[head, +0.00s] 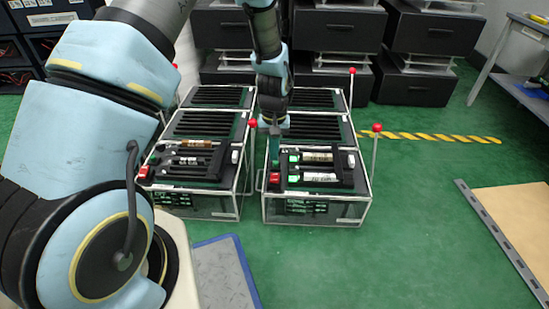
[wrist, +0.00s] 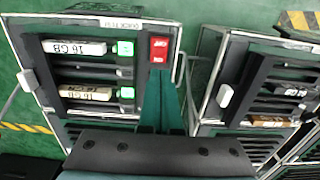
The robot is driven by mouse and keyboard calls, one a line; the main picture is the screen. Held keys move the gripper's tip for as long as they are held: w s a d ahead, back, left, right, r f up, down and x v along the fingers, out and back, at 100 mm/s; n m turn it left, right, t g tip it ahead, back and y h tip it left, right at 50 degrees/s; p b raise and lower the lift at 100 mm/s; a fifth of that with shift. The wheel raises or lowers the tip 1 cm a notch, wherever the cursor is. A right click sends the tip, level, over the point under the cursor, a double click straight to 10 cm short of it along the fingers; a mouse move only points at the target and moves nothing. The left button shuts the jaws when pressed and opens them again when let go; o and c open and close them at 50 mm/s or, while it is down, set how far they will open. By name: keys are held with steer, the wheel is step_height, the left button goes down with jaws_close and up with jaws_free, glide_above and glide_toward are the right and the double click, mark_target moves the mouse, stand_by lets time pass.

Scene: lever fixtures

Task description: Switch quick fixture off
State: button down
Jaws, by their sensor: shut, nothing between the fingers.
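The fixture at my gripper is a clear-walled box with a black top (head: 318,158), at front centre-right in the head view. In the wrist view it is at the left (wrist: 90,20), with an upside-down edge label that seems to read "QUICK". A red rocker switch (wrist: 159,50) is on its top, at the front-left corner in the head view (head: 274,178). My gripper (wrist: 160,78) is shut and empty, pointing down, its teal fingertips right beside the switch. It also shows in the head view (head: 274,158). I cannot tell whether they touch.
A similar fixture (head: 190,165) stands close to the left. Red-knobbed lever rods (head: 376,128) (head: 253,123) rise beside the fixtures. More fixtures (head: 318,98) stand behind. White-labelled modules (wrist: 75,47) lie in the top slots. Green floor is clear to the right, before a table (head: 515,225).

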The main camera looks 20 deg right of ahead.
step_height(320, 180, up, 7)
steer(key=w+p, duration=0.1)
steer(key=p, duration=0.1)
steer(key=shift+w+d+r, duration=0.2)
steer(key=shift+w+d, duration=0.1)
steer(key=shift+d, duration=0.05)
